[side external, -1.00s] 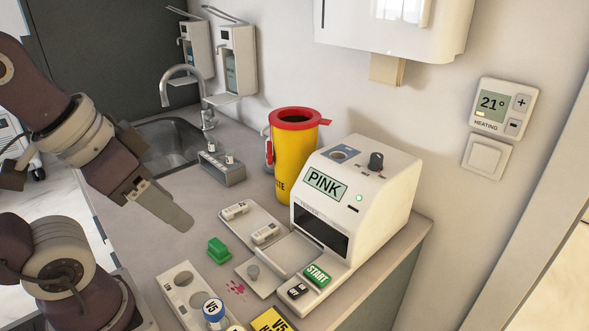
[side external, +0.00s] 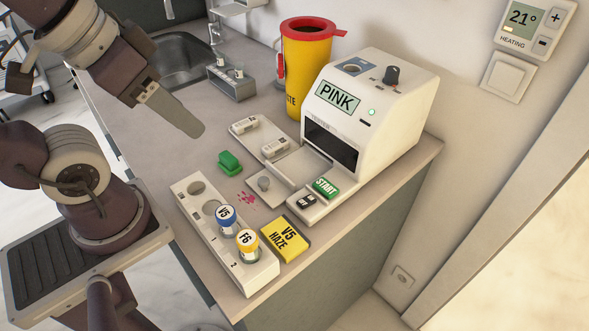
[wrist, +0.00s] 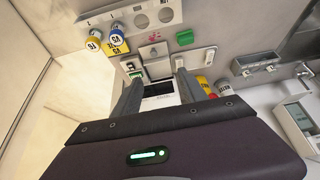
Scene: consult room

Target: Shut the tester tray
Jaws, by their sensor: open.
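The tester (side external: 375,105) is a white box with a "PINK" display and a dark front slot. Its tray (side external: 302,170) is out in front of the slot, a pale flat piece with a front plate bearing a grey knob (side external: 264,183). The knob also shows in the wrist view (wrist: 153,52). My gripper (side external: 195,128) is in the air to the left of the tester, apart from the tray. In the wrist view my gripper (wrist: 157,80) has its two fingers spread with nothing held, and the tester (wrist: 160,99) shows between them. The slot's inside is dark.
A green block (side external: 230,162) sits left of the tray, beside pink specks. A white rack (side external: 200,213) holds blue- and yellow-capped vials. A yellow "V5 HAZE" card (side external: 286,238) lies by the counter edge. A yellow bin (side external: 306,75) with a red rim stands behind. START button (side external: 326,187) is beside the tray.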

